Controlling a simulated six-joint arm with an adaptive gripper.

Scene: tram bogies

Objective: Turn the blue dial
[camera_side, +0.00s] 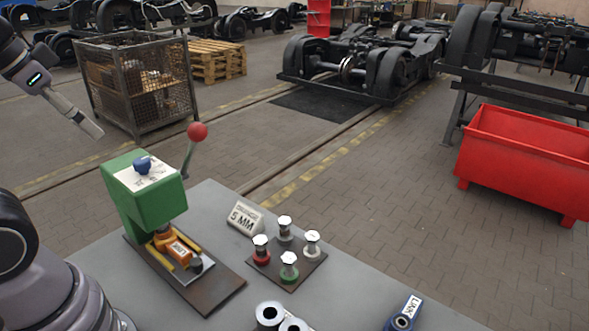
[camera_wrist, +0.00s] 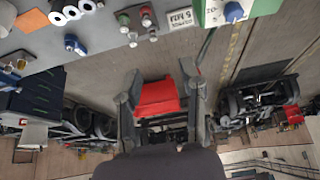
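The blue dial (camera_side: 142,164) sits on the white scale plate on top of the green machine head (camera_side: 150,205). In the wrist view the blue dial (camera_wrist: 234,13) is at the upper right edge, on the white plate. My gripper (camera_side: 93,127) is in the air at the upper left of the side view, up and to the left of the dial and well apart from it. In the wrist view my gripper (camera_wrist: 162,75) has its two fingers spread wide with nothing held. The dial is outside the space between them.
A lever with a red ball (camera_side: 197,131) rises beside the green head. A "5 MM" sign (camera_side: 245,219) and a plate of several stamps (camera_side: 314,260) stand on the grey table (camera_side: 215,195). A wire crate (camera_side: 135,85) is on the floor behind. The air between gripper and dial looks clear.

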